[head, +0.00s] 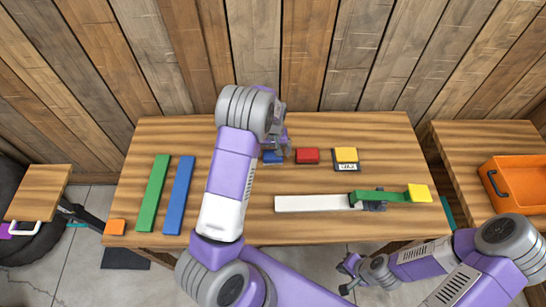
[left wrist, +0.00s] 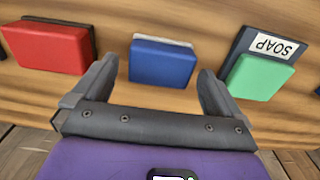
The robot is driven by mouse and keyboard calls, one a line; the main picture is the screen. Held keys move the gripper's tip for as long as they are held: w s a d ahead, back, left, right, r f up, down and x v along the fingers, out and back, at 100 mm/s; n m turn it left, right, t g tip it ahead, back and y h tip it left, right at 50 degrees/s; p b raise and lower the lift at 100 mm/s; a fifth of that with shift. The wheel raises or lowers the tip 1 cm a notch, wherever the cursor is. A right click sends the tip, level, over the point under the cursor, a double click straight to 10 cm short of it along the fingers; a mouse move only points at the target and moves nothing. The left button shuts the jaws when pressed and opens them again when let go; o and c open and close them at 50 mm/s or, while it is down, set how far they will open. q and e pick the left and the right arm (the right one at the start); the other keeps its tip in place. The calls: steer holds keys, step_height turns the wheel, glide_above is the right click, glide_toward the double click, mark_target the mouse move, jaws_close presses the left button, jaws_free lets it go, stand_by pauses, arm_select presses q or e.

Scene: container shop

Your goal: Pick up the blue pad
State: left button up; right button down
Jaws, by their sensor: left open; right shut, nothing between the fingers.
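The blue pad (head: 271,158) lies on the wooden table beside the red pad (head: 307,156), partly hidden by my left gripper (head: 277,150). In the left wrist view the blue pad (left wrist: 162,63) is ahead of my left gripper (left wrist: 158,72), roughly centred between its open fingers. The fingers are apart from the pad's sides; whether they reach down around it I cannot tell. A pale layer shows behind the pad. My right gripper (head: 347,272) is shut and empty in front of the table's front edge.
In the left wrist view, the red pad (left wrist: 48,47) is left of the blue one and a green pad (left wrist: 260,77) by a SOAP label is right. A yellow pad (head: 346,154), long green (head: 152,195), blue (head: 178,195) and white (head: 310,203) strips lie on the table. An orange basket (head: 515,200) stands right.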

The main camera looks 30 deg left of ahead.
mark_target(273, 154)
arm_select(q)
step_height(273, 154, down, 3)
steer(key=shift+a+r, duration=0.1)
steer(key=c, duration=0.9)
step_height(273, 154, up, 10)
steer(key=shift+r+p, duration=0.1)
steer(key=shift+p, duration=0.4)
